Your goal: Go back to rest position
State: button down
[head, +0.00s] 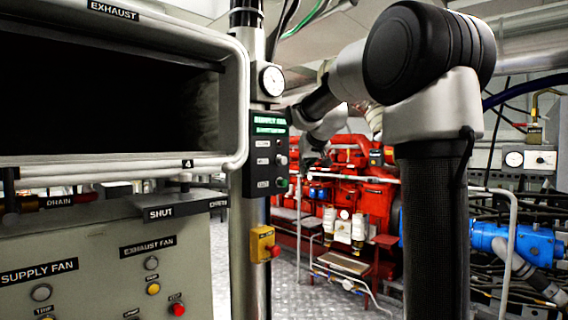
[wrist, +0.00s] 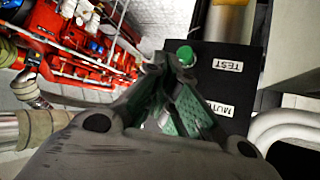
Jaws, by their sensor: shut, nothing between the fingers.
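My gripper (wrist: 160,72) is shut and empty in the wrist view, its green-padded fingers drawn together. Its tips appear close to a green button (wrist: 185,54) on a black panel with TEST and MUTE labels; I cannot tell whether they touch it. In the head view my arm reaches from the right across the upper middle, and my gripper (head: 313,160) is small and dark, to the right of the black supply fan panel (head: 266,160). That panel has a lit green display and a green button at its lower right.
A steel post (head: 252,240) carries the panel, a round gauge (head: 272,80) and a yellow box with a red button (head: 263,244). A grey console (head: 95,265) and a large exhaust duct frame (head: 238,110) fill the left. A red engine (head: 350,195) stands behind, beyond open floor.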

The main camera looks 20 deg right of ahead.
jog(key=s+a+f+g, duration=0.2)
jog(key=s+f+g, duration=0.2)
jog(key=s+f, duration=0.5)
jog(key=s+a+f, duration=0.2)
jog(key=s+f, duration=0.1)
jog(key=s, duration=0.6)
jog(key=s+a+f+n+g+y, duration=0.1)
jog(key=s+a+f, duration=0.2)
jog(key=s, duration=0.7)
jog(key=s+a+f+n+g+y, duration=0.1)
jog(key=s+a+f, duration=0.2)
jog(key=s, duration=0.7)
jog(key=shift+f, duration=0.9)
